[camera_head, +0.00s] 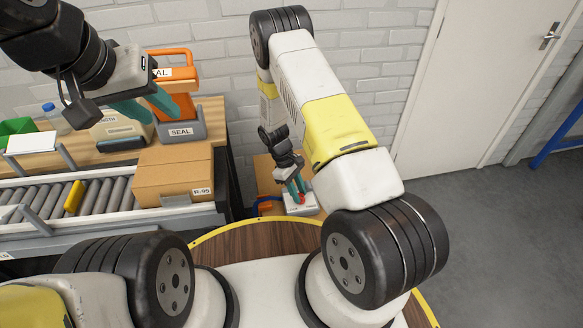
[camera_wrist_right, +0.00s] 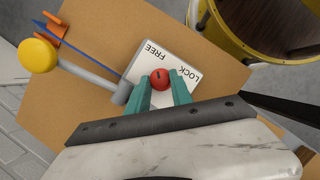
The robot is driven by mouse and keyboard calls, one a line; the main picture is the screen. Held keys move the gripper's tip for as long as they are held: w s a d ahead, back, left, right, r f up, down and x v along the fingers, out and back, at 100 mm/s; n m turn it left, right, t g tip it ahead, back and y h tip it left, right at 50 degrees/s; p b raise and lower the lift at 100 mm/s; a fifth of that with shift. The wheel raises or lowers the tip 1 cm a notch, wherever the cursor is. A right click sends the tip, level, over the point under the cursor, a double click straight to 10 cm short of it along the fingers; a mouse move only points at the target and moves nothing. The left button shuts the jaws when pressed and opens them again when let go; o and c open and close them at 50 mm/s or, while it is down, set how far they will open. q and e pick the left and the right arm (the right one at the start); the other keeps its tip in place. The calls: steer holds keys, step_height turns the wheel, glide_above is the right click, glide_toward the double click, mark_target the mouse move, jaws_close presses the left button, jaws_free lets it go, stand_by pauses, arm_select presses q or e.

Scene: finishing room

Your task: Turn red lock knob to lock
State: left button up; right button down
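The red lock knob (camera_wrist_right: 160,79) sits on a white plate (camera_wrist_right: 138,68) marked FREE and LOCK in the right wrist view. A dark mark on the knob points up in that view, between the two words. My right gripper (camera_wrist_right: 160,86) has its green fingers on either side of the knob, close against it. In the head view the right gripper (camera_head: 297,187) reaches down over the white plate (camera_head: 301,204), and the knob is small and partly hidden. My left gripper (camera_head: 146,104) has its fingers apart and empty, above the bench at left.
A yellow knob on a grey rod (camera_wrist_right: 38,55) and a blue bar (camera_wrist_right: 80,55) lie beside the plate. A cardboard box (camera_head: 173,172) rests on the roller conveyor (camera_head: 75,197). An orange SEAL tool (camera_head: 184,75) stands near my left gripper. Floor at right is clear.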

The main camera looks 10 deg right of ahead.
steer(key=shift+m, duration=0.3)
steer(key=m, duration=0.2)
steer(key=m+g+y, duration=0.1)
steer(key=shift+w+d+m, duration=0.1)
steer(key=shift+d+m, duration=0.1)
steer(key=shift+m, duration=0.2)
steer(key=m+y, duration=0.2)
steer(key=m, duration=0.2)
steer(key=shift+d+m, duration=0.15)
steer(key=shift+m, duration=0.15)
steer(key=m+y, duration=0.1)
steer(key=m, duration=0.3)
steer(key=shift+d+y, duration=0.1)
steer(key=shift+y, duration=0.3)
steer(key=shift+d+m+t+y, duration=0.1)
steer(key=shift+m+t+y, duration=0.2)
steer(key=shift+m, duration=0.95)
steer(key=shift+m+t+y, duration=0.1)
steer(key=shift+m+y, duration=0.3)
steer(key=shift+m, duration=0.85)
steer(key=c, duration=1.1)
jaws_free()
steer(key=shift+c, duration=0.2)
